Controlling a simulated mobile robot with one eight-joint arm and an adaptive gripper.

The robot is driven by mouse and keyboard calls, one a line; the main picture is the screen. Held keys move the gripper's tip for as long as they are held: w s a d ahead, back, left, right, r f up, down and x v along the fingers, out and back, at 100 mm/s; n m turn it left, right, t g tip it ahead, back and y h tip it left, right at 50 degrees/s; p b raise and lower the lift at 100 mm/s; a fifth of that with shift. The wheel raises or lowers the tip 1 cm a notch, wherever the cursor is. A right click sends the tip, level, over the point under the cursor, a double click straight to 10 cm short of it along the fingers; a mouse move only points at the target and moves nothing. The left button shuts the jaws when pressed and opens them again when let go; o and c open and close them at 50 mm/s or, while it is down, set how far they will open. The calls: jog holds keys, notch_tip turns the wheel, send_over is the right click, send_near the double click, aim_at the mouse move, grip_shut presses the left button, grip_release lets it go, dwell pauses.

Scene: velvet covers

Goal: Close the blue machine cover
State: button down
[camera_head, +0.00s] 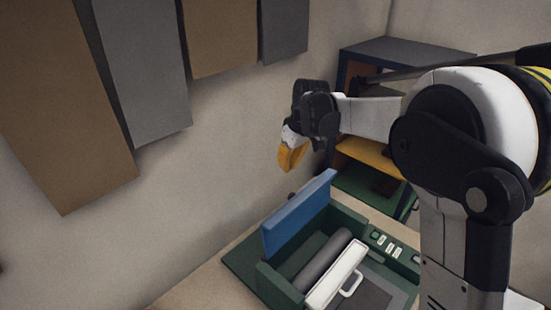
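The blue machine cover (297,214) stands raised at the back left of a dark green machine (278,287). It is open, and a grey roller (328,259) shows inside the machine. A white bar with a handle (338,275) lies along the roller's right side. My gripper (290,158) hangs above and behind the cover, apart from it. A yellow-orange part shows at its end; I cannot tell whether the fingers are open or shut.
A dark shelf unit (408,50) with a yellow shelf (366,153) stands behind my arm. Brown and grey panels (147,70) hang on the wall at upper left. Green-backed buttons (388,243) line the machine's right side. The space left of the cover is clear up to the wall.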

aim_at(300, 210)
notch_tip(300, 210, down, 10)
jog(key=shift+r+p, duration=0.25)
jog(key=shift+p, duration=0.15)
dwell(0.3)
jog(key=shift+d, duration=0.2)
dwell(0.3)
